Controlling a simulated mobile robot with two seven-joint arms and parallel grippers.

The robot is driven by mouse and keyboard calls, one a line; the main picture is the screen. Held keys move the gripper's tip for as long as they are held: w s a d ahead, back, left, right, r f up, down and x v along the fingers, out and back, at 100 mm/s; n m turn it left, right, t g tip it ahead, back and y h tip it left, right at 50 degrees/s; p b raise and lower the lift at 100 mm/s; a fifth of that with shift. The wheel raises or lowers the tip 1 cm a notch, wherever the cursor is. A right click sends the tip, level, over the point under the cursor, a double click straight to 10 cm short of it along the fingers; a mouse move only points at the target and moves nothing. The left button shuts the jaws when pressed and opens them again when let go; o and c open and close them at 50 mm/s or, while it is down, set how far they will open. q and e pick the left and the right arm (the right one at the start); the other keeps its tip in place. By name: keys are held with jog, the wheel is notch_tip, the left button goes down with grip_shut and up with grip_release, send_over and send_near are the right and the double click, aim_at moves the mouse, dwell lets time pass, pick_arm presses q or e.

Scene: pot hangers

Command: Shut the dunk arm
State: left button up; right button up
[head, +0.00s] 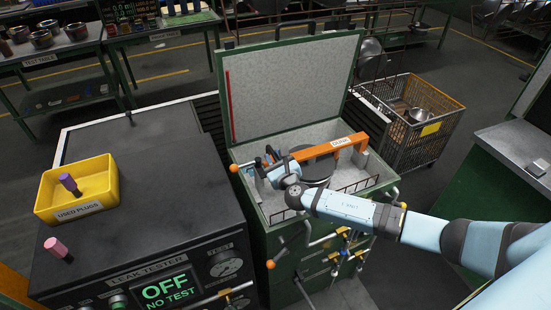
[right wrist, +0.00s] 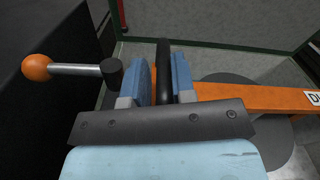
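The dunk arm (head: 348,142) is an orange bar labelled DUNK, lying across the open green tank (head: 263,206). In the right wrist view the orange bar (right wrist: 235,96) runs off to the right, above a dark round disc (right wrist: 232,125). My right gripper (head: 276,168) is at the bar's left end. In the right wrist view the blue pads of the right gripper (right wrist: 161,80) close in on both sides of an upright black handle (right wrist: 163,60). My left gripper is not in view.
An orange-knobbed lever (right wrist: 38,67) sticks out left of the gripper. The tank's lid (head: 290,88) stands raised behind. The leak tester (head: 150,270) is at left, reading OFF, NO TEST, with a yellow used-plugs bin (head: 62,209). A wire cart (head: 437,140) stands right.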

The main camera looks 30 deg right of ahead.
jog(key=shift+o, duration=1.3)
jog(key=shift+a+r, duration=0.2)
jog(key=shift+a, duration=0.1)
jog(key=s+b, duration=0.1)
jog(key=s, duration=1.2)
jog(key=shift+s+a, duration=0.4)
jog(key=shift+a, duration=0.05)
